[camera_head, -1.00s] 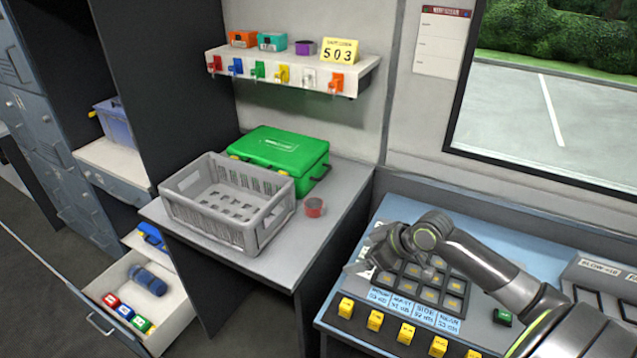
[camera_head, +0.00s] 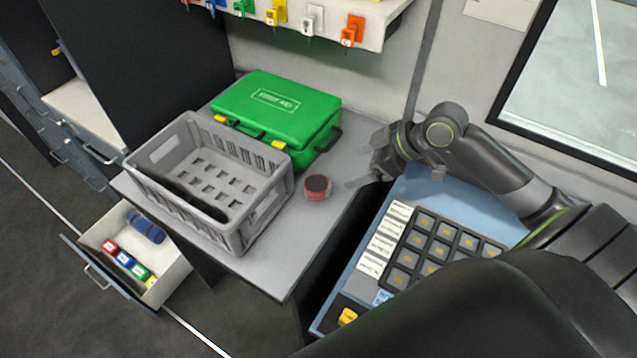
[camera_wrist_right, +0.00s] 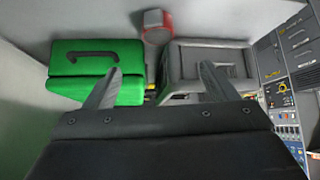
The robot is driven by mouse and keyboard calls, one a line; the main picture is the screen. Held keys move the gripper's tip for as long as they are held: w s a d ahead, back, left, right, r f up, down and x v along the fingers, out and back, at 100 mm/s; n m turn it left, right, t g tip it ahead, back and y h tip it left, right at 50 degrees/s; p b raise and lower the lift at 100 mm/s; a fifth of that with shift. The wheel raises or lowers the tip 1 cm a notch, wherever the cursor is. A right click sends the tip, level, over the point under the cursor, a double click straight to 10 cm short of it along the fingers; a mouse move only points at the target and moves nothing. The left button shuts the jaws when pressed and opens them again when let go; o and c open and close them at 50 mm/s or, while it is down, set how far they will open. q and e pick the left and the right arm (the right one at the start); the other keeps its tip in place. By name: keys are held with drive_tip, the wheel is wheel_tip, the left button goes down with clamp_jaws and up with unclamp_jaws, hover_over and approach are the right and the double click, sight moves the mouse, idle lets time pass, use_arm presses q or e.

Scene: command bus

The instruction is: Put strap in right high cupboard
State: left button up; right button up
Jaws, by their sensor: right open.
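A small red roll (camera_head: 317,187), which looks like the strap, sits on the grey desk (camera_head: 262,262) between the crate and my right gripper. It also shows at the top of the right wrist view (camera_wrist_right: 155,27), beyond the fingertips. My right gripper (camera_head: 364,172) is open and empty, just right of the roll and apart from it. In the wrist view its two fingers (camera_wrist_right: 161,70) are spread wide. I cannot make out the right high cupboard in either current view. My left gripper is not in view.
A grey crate (camera_head: 265,204) stands left of the roll, with a green first aid case (camera_head: 277,104) behind it. A key rack (camera_head: 375,28) hangs above. A blue keypad console (camera_head: 478,195) lies under my right arm. An open drawer (camera_head: 174,270) is at lower left.

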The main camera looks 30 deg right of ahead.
drive_tip(key=p, duration=0.2)
approach(317, 184)
drive_tip(key=x, duration=0.4)
drive_tip(key=shift+w+a+f, duration=0.15)
drive_tip(key=shift+w+f, duration=0.1)
drive_tip(key=shift+f, duration=0.05)
drive_tip(key=shift+w+a+f, duration=0.2)
drive_tip(key=shift+f, duration=0.1)
drive_tip(key=p+x, duration=0.1)
drive_tip(key=x, duration=0.2)
drive_tip(key=shift+f, duration=0.1)
drive_tip(key=shift+w+a+f+p, duration=0.25)
drive_tip(key=shift+f+p, duration=0.1)
drive_tip(key=shift+f, duration=0.2)
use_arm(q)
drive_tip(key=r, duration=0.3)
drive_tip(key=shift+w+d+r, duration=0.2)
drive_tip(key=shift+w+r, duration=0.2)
use_arm(e)
drive_tip(key=c, duration=1.2)
drive_tip(key=shift+r, duration=0.15)
